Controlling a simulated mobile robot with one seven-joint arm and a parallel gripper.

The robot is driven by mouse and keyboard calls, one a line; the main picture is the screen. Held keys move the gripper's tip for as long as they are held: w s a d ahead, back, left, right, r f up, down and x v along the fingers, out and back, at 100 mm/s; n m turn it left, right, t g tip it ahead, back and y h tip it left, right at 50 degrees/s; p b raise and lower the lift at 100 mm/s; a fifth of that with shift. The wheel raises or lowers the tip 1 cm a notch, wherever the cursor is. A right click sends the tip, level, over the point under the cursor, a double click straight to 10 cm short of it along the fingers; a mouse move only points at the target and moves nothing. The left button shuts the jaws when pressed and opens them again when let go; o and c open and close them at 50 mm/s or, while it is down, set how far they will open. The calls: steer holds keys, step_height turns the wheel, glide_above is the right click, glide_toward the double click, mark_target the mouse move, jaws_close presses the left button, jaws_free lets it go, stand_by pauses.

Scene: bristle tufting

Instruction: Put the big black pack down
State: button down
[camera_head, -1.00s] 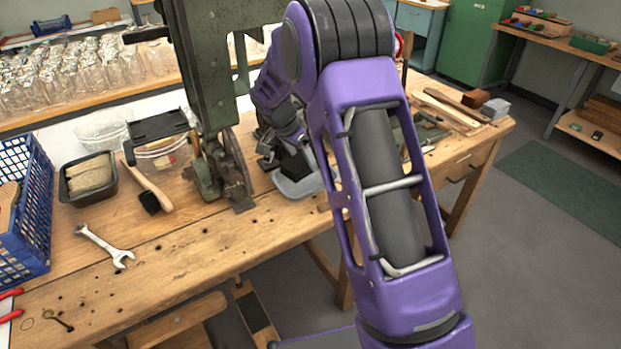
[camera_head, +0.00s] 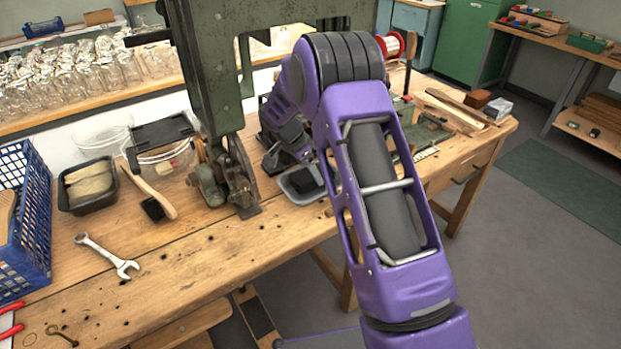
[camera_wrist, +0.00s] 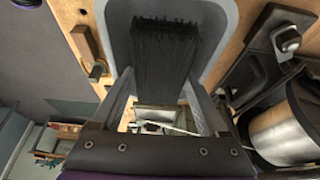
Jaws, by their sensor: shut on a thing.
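The big black pack (camera_wrist: 170,55) is a block of dark bristles. In the wrist view it lies between the two fingers of my gripper (camera_wrist: 158,85), which is shut on it. A grey tray (camera_wrist: 225,40) surrounds the pack there. In the head view the pack (camera_head: 306,181) shows as a small dark block at the grey tray (camera_head: 287,193) on the workbench. My gripper (camera_head: 290,166) is just above the tray, partly hidden by my purple arm. I cannot tell whether the pack touches the tray floor.
The green press (camera_head: 222,100) stands close left of the tray; a metal cylinder (camera_wrist: 290,128) is close in the wrist view. A brush (camera_head: 152,195), a black bin (camera_head: 88,185), a wrench (camera_head: 107,256) and a blue crate (camera_head: 25,220) lie further left.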

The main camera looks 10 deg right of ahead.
steer(key=shift+f, duration=1.25)
steer(key=shift+f, duration=0.2)
jaws_free()
steer(key=shift+r, duration=0.1)
steer(key=shift+r, duration=0.15)
steer(key=v, duration=1.2)
